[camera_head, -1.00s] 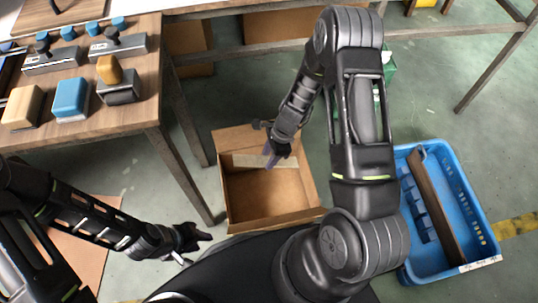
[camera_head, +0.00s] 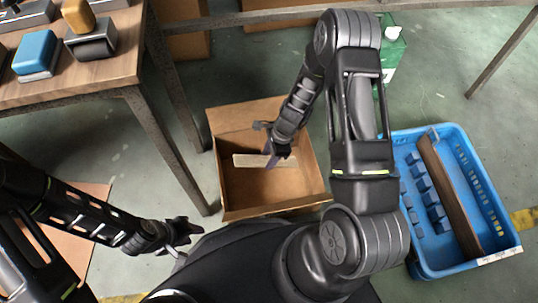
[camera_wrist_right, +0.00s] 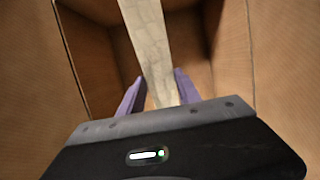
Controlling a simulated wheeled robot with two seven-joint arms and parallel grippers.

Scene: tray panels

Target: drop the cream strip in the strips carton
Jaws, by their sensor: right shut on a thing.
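The cream strip (camera_head: 248,160) is pale and flat. It lies across the opening of the brown cardboard carton (camera_head: 262,205) in the head view. My right gripper (camera_head: 270,160) reaches down over the carton and is shut on the strip. In the right wrist view, the strip (camera_wrist_right: 148,40) runs between the two purple fingers (camera_wrist_right: 160,92), with the carton's walls around it. I cannot tell whether the strip touches the carton. My left gripper (camera_head: 188,232) is left of the carton, apart from it and holding nothing that I can see; its fingers are too small to judge.
A wooden table (camera_head: 110,75) at the upper left bears a blue block (camera_head: 36,53) and other blocks. A blue crate (camera_head: 490,205) at the right holds several small blue blocks and a brown divider. A green carton (camera_head: 393,50) stands behind my right arm.

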